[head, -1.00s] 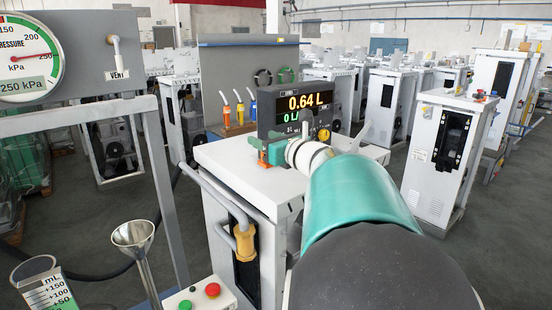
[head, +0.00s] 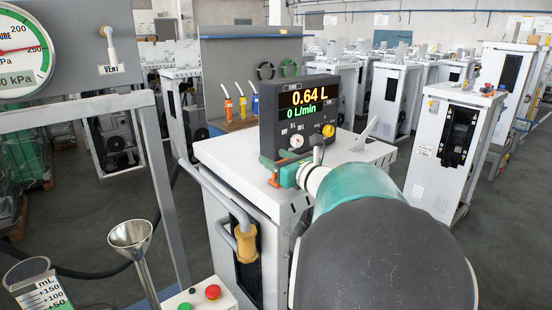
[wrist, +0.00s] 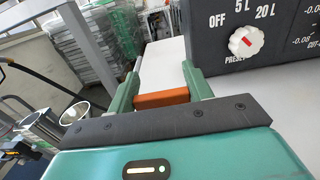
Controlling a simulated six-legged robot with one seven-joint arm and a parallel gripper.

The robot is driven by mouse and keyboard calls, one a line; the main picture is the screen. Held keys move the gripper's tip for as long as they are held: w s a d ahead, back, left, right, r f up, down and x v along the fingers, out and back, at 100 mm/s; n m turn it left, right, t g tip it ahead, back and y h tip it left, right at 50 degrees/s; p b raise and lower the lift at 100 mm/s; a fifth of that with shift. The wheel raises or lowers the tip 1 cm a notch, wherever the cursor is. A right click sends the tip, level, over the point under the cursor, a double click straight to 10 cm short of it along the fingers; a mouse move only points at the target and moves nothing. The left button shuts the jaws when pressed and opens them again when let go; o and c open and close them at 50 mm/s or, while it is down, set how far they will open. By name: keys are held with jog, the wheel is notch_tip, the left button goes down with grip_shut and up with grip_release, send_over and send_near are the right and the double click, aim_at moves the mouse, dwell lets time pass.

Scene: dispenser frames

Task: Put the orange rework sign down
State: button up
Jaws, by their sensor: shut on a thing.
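The orange rework sign (wrist: 162,98) shows in the wrist view as a small orange block between the two green fingers of my gripper (wrist: 160,86). My gripper is shut on it. In the head view, my gripper (head: 281,170) is at the top of the white dispenser cabinet (head: 235,165), in front of the meter, and a bit of the orange sign (head: 273,181) shows beside the green fingers. The sign is low over the cabinet top; I cannot tell whether it touches. Most of its shape is hidden by the fingers.
The dark meter box (head: 298,115) with a 0.64 L display stands just behind my gripper; its knob (wrist: 246,42) is close in the wrist view. Bare cabinet top lies left of my gripper.

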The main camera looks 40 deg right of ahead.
jog(key=shift+a, duration=0.1)
jog(key=shift+f, duration=0.1)
jog(key=o, duration=1)
jog(key=s, duration=0.8)
jog(key=s+a, duration=0.1)
jog(key=s, duration=0.3)
jog(key=shift+a, duration=0.1)
jog(key=shift+w+a, duration=0.1)
